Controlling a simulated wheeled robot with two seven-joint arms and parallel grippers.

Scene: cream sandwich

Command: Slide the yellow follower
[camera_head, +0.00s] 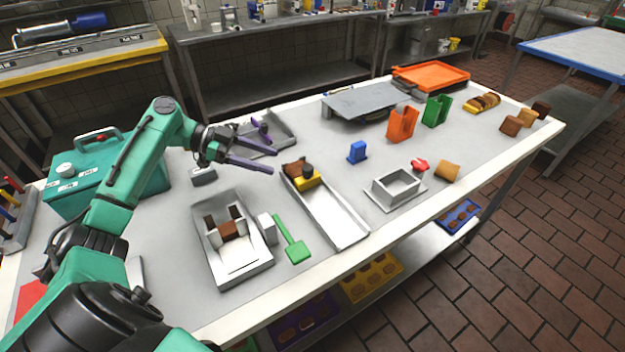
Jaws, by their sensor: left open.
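The yellow follower (308,184) is a small yellow block with a dark round knob (307,170) on top. It sits at the far end of a long grey metal channel (335,213). A brown piece (293,168) lies beside it at the channel's far end. My left gripper (268,158) is open, with its two dark purple fingers spread and pointing right. It hovers to the left of the follower, apart from it, and nothing shows between the fingers. My right gripper does not show.
A grey tray with brown pieces (236,268) and a green spatula (298,252) lie left of the channel. A blue block (357,152) and a grey square frame (398,188) stand to its right. A teal case (110,180) is at the left.

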